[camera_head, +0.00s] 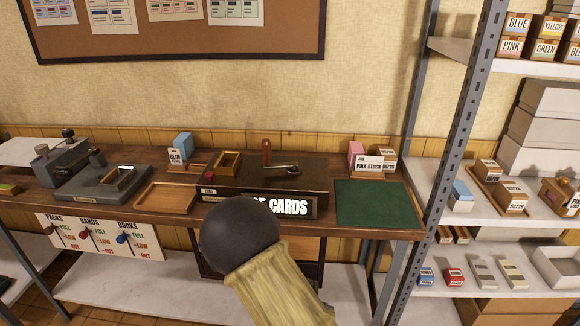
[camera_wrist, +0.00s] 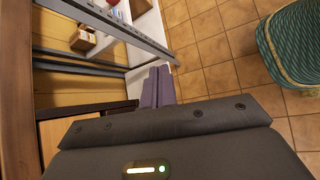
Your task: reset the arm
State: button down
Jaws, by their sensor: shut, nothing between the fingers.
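My arm (camera_head: 265,270) rises from the bottom of the head view, with a dark round joint and a khaki sleeve in front of the bench. It covers part of the sign and the bench's front edge. My gripper (camera_wrist: 158,87) does not show in the head view. In the wrist view its two purple-grey fingers lie close together, shut and empty, with tiled floor beside them. The dark press (camera_head: 262,172) on the bench has a metal lever (camera_head: 283,169) on top and an upright brown handle (camera_head: 267,151). My gripper is away from it.
The bench holds a green mat (camera_head: 376,204), a wooden tray (camera_head: 165,196) and a grey device (camera_head: 103,183) at left. A metal-post shelf (camera_head: 449,150) with boxes stands at right. In the wrist view, a teal woven object (camera_wrist: 290,50) stands on open tiled floor (camera_wrist: 215,40).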

jog(key=s+d+r+m+y, duration=0.3)
jog(key=s+r+m+y, duration=0.2)
jog(key=r+m, duration=0.2)
jog(key=s+d+r+m+y, duration=0.3)
jog(key=s+r+m+y, duration=0.15)
jog(key=r+m, duration=0.3)
jog(key=w+p+v, duration=0.3)
jog(key=p+v, duration=1)
jog(key=p, duration=0.1)
jog(key=shift+a+r, duration=0.2)
jog(key=shift+r, duration=0.3)
